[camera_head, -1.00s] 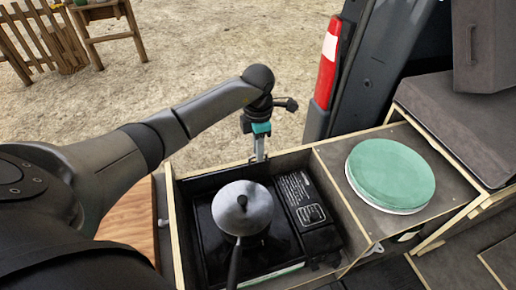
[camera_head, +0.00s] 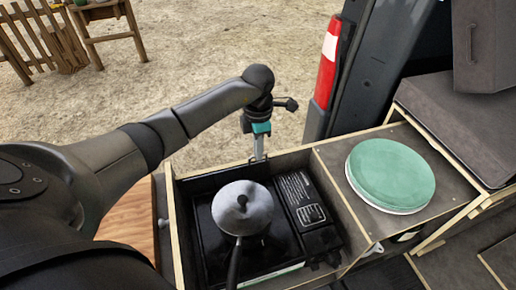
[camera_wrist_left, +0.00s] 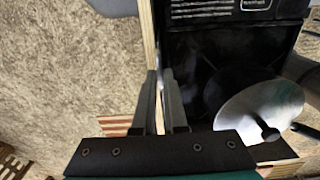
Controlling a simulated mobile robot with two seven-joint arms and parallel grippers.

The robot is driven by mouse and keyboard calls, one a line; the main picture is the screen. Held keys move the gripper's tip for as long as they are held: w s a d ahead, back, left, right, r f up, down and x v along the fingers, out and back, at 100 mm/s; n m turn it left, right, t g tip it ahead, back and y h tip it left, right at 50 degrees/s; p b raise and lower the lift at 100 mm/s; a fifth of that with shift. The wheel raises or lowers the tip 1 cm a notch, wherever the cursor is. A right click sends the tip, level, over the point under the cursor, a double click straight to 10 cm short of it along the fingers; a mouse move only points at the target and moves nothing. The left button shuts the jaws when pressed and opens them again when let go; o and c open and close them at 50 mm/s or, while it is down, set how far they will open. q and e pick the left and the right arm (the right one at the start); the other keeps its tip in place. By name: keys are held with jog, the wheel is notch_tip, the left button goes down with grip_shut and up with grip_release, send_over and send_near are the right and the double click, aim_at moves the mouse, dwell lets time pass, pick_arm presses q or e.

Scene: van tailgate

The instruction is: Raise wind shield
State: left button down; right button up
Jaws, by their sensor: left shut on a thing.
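My left gripper (camera_head: 259,152) points down at the far wall of the wooden stove box. It is shut on a thin upright edge, which I take to be the wind shield (camera_head: 210,178), a dark panel along the inside of that wall behind the stove. In the left wrist view my left gripper (camera_wrist_left: 160,88) has a finger on each side of this thin edge, beside the plywood rim. The fingers hide much of the held part. My right gripper is not in view.
A round green-topped item (camera_head: 391,174) lies in the compartment to the right. The van's dark post with a red light (camera_head: 328,65) stands behind it. A wooden board (camera_head: 130,222) is left of the box. Sandy ground beyond the box is open.

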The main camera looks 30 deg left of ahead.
pick_arm(q)
jog(key=shift+r, duration=0.1)
dwell(0.4)
notch_tip(320, 180, up, 12)
jog(key=p, duration=0.7)
jog(key=shift+w+r, duration=0.15)
jog(key=shift+r, duration=0.05)
jog(key=c, duration=1.1)
grip_release()
jog(key=shift+o, duration=0.7)
